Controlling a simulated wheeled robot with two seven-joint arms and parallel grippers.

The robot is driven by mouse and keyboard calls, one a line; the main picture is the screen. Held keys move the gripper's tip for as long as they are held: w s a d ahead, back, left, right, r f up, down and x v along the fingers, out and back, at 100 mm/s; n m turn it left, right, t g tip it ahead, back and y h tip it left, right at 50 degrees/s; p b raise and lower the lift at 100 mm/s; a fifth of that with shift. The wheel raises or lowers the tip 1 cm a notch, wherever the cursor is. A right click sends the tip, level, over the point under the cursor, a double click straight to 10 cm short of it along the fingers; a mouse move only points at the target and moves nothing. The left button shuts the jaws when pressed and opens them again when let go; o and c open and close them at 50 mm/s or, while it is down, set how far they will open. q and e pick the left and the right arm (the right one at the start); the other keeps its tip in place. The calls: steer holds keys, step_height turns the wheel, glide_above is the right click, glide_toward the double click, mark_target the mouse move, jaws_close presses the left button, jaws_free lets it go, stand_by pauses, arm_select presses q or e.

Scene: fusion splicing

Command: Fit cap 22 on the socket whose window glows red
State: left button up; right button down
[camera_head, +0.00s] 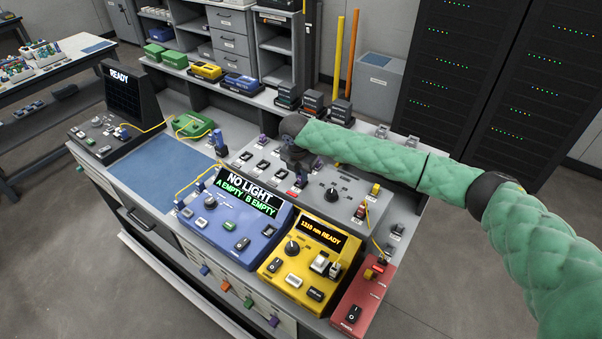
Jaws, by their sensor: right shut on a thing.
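My right arm comes in from the right, and its dark gripper (298,170) points down over the grey panel (330,219). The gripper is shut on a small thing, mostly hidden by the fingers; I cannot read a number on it. The grey panel carries several small dark sockets or switches (262,165) and a black knob (331,194). A small reddish spot (291,192) shows just below the gripper; I cannot tell whether it is a glowing window. Cap 22 cannot be told apart by its label. My left gripper is not in view.
In front stand a blue meter (236,225) reading "NO LIGHT", a yellow unit (294,281) reading "1310 nm READY" and a red box (364,297). A black "READY" screen (130,93) stands left. The blue mat (155,170) is clear. Shelves and black racks stand behind.

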steer(key=shift+f, duration=0.45)
stand_by(0.3)
steer(key=c, duration=1.3)
jaws_free()
steer(key=shift+c, duration=0.2)
